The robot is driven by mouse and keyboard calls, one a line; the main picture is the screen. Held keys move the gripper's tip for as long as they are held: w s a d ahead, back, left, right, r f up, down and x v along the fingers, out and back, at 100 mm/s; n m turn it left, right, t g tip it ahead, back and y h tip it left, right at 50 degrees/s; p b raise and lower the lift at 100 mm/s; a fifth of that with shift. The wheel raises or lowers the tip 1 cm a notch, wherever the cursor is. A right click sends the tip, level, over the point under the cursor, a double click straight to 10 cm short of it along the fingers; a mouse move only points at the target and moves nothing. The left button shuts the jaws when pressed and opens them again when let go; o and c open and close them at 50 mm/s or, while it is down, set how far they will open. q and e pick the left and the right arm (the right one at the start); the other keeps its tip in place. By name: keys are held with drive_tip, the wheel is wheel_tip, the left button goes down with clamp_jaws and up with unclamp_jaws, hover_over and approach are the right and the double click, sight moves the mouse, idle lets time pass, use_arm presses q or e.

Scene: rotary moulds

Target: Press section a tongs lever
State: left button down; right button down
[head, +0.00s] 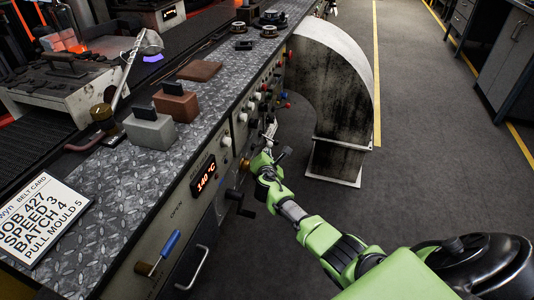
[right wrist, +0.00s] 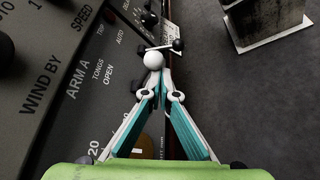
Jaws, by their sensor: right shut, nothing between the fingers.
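In the right wrist view, a white ball knob (right wrist: 153,60) stands out from the dark control panel (right wrist: 70,75) beside the lettering "ARM A", "TONGS" and "OPEN". It appears to be the tongs lever's knob. My right gripper (right wrist: 161,78) is shut and empty, its fingertips right at the ball in the picture; I cannot tell whether they touch it. In the head view, my right gripper (head: 271,136) is at the panel's front face, and the tongs lever cannot be told apart there. My left gripper is not in view.
Several knobs line the panel face, including a white knob (head: 227,140). A black crank handle (head: 240,204) and a blue-handled lever (head: 168,245) stick out nearer. A grey curved duct (head: 335,90) stands behind my gripper. The floor to the right is clear.

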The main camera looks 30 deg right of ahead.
drive_tip(key=shift+w+r, duration=0.1)
drive_tip(key=shift+r, duration=0.3)
drive_tip(key=v, duration=1.2)
drive_tip(key=shift+f, duration=0.4)
